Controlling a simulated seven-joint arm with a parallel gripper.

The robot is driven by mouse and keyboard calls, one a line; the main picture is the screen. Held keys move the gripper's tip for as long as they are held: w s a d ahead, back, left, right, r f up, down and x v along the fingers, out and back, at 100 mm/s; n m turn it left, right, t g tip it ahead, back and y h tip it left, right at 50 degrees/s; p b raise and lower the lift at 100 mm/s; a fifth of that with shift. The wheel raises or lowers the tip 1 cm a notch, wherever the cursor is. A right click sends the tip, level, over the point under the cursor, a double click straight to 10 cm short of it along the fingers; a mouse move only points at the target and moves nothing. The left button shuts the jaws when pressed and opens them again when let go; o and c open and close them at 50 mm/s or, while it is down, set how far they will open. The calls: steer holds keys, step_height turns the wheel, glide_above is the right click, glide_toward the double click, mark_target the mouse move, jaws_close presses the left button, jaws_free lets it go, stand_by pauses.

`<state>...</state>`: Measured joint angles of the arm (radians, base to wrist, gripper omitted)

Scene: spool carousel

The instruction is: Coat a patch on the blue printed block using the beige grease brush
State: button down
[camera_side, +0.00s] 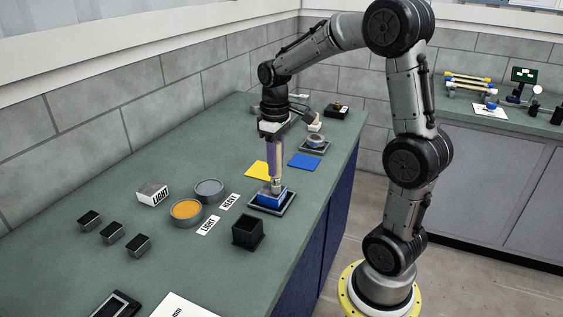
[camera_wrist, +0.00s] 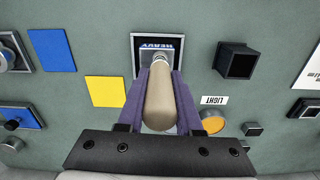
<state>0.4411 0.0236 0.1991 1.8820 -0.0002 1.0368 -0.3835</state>
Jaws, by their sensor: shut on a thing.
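The blue printed block (camera_side: 268,199) sits in a dark shallow tray on the green bench. It also shows in the wrist view (camera_wrist: 158,42), where its print reads HEAVY. My gripper (camera_side: 275,168) points down above the block, its purple fingers shut on the beige grease brush (camera_wrist: 160,105). The brush (camera_side: 276,186) stands about upright, with its lower end at the block's top. The bristles are hidden in the wrist view, and I cannot tell whether they touch the block. No coated patch can be made out.
An orange-filled tin (camera_side: 186,209) and a grey-filled tin (camera_side: 209,187) stand to the left, beside LIGHT (camera_side: 208,226) and HEAVY (camera_side: 229,201) labels. An open black box (camera_side: 248,231) stands in front. Flat yellow (camera_side: 259,170) and blue (camera_side: 305,161) squares lie behind.

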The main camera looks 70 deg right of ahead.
steer(key=shift+w, duration=2.4)
steer(key=shift+s, duration=3.2)
step_height(320, 180, up, 8)
steer(key=shift+s, duration=0.15)
steer(key=shift+m, duration=0.3)
